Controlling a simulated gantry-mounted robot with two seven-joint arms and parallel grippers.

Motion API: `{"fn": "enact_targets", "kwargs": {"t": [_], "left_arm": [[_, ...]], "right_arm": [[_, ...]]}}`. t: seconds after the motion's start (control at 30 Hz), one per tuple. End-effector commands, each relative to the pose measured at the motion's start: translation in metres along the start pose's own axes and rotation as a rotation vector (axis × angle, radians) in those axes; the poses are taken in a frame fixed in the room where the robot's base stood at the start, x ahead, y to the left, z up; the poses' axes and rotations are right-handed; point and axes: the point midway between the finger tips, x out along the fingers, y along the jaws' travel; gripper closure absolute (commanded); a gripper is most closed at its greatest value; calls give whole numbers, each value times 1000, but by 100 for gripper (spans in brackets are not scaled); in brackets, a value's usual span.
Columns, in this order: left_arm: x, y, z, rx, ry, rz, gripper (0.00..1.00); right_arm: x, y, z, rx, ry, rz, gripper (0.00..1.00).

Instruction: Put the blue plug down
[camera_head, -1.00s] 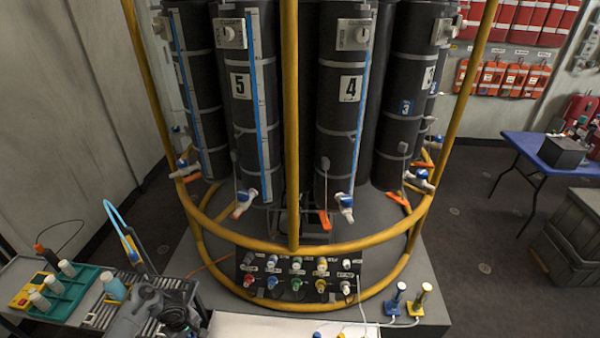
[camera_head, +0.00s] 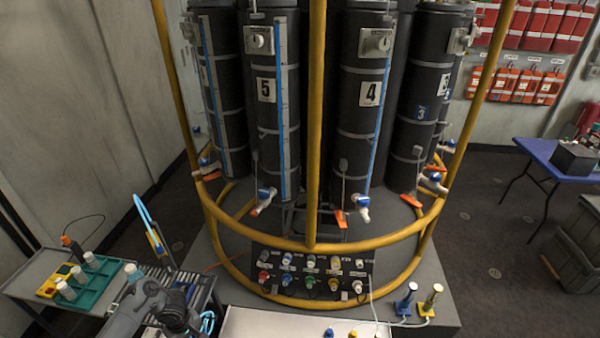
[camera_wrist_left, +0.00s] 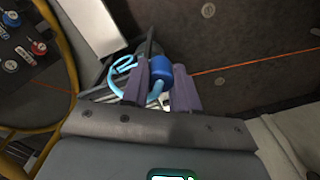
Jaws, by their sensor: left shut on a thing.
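In the left wrist view my left gripper (camera_wrist_left: 163,90) is shut on the blue plug (camera_wrist_left: 162,67), a short blue cylinder with a light-blue hose (camera_wrist_left: 122,80) looping from it. The plug sits between the two fingers. Below it lies a slatted grey surface, and I cannot tell whether the plug touches it. In the head view my left arm stands at the lower left, and its fingers and the plug are hidden or too small to make out. A piece of light-blue hose (camera_head: 208,322) shows beside the arm. My right gripper is not in view.
A grey cart (camera_head: 40,271) with a green rack (camera_head: 97,287) stands at the left. A white surface (camera_head: 255,325) at the bottom has small blue and yellow plugs. A connector panel (camera_head: 312,275) sits inside the yellow rail (camera_head: 300,246), below the black cylinders.

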Motion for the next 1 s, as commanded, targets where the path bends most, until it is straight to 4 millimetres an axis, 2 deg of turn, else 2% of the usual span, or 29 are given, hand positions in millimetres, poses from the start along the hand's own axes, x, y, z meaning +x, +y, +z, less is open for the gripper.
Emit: {"fn": "enact_targets", "kwargs": {"t": [0.2,0.4,0.57,0.67,0.8,1.0], "left_arm": [[-47,46,3,140,7,4,100],[-108,92,26,376,10,1,100],[-132,102,42,493,8,-2,100],[-152,105,59,602,8,-2,100],[-171,98,81,728,2,-2,100],[-186,77,100,847,1,-3,100]], "right_arm": [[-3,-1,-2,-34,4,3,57],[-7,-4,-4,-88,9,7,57],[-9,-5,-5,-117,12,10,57],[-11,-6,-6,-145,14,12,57],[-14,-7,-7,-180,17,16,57],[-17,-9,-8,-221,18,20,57]]}}
